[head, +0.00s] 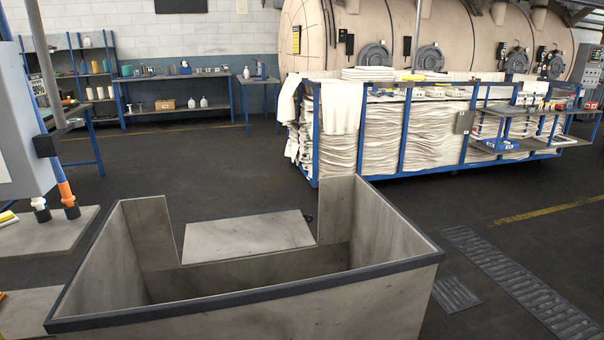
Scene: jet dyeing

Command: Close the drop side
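A grey, marbled-looking open bin (310,300) with a dark rim stands right in front of me in the head view. Its far wall has a wide gap between a left upright section (152,232) and a right upright section (336,212). The drop side (250,237), a flat pale panel, shows in this gap. It is folded down and outward, away from the bin. A small dark fitting (309,217) sits at its far right corner. The inside of the bin looks empty, though part of its floor is hidden. Neither of my grippers is in view.
A blue-framed rack of stacked white cloth (380,135) stands beyond, at the right, before big beige vessels (450,40). A grey control box (22,120) stands close at left. Dark floor grates (500,275) lie at right. Floor beyond the panel is clear.

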